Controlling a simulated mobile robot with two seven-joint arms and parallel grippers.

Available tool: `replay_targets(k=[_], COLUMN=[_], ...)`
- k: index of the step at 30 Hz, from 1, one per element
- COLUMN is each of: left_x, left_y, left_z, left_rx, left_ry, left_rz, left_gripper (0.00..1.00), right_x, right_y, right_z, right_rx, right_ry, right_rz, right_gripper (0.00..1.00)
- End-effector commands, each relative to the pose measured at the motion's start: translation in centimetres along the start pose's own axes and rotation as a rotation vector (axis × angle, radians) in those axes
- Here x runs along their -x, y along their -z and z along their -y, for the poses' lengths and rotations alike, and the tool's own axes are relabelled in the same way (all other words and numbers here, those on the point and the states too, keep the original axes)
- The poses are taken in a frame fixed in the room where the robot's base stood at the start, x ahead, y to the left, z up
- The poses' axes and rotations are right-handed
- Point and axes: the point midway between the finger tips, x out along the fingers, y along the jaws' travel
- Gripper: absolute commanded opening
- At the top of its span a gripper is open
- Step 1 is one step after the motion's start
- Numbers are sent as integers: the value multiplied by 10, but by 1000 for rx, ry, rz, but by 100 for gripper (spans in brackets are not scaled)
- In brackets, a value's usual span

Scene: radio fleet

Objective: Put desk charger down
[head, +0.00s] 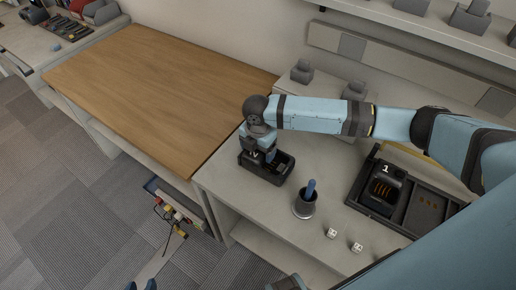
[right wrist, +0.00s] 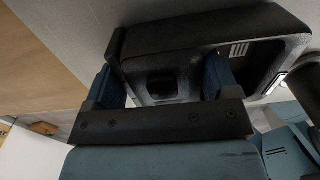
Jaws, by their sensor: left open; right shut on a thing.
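The desk charger (head: 268,170) is a black box with an open pocket and a white mark, at the left end of the grey counter (head: 325,165). My right gripper (head: 262,154) is shut on it from above. In the right wrist view the charger (right wrist: 205,32) lies between the blue finger pads of the right gripper (right wrist: 165,85). It is at or just above the counter top; I cannot tell whether it touches.
A dark cup with a blue handle (head: 305,207) stands right of the charger. Two white dice (head: 344,240) lie near the front edge. A black tray (head: 432,215) holds a unit marked 1 (head: 384,188). A bare wooden top (head: 160,90) adjoins at left.

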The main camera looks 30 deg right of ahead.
Motion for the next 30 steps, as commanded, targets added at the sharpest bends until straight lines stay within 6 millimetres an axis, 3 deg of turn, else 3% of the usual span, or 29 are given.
replay_targets(k=[7,8,10,20,30], left_x=[1,1,0,0,2], left_y=[2,2,1,1,3], left_z=[0,0,0,0,-1], left_rx=[0,0,0,0,-1], left_ry=[0,0,0,0,0], left_rz=[-1,-1,-1,-1,-3], left_gripper=[43,43,43,43,43], right_x=[-1,-2,-2,4,70], right_y=[0,0,0,0,0], right_z=[0,0,0,0,-1], right_rx=[0,0,0,0,0], right_ry=[0,0,0,-2,-4], right_rz=[-1,0,0,0,0], right_gripper=[47,83,99,100,100])
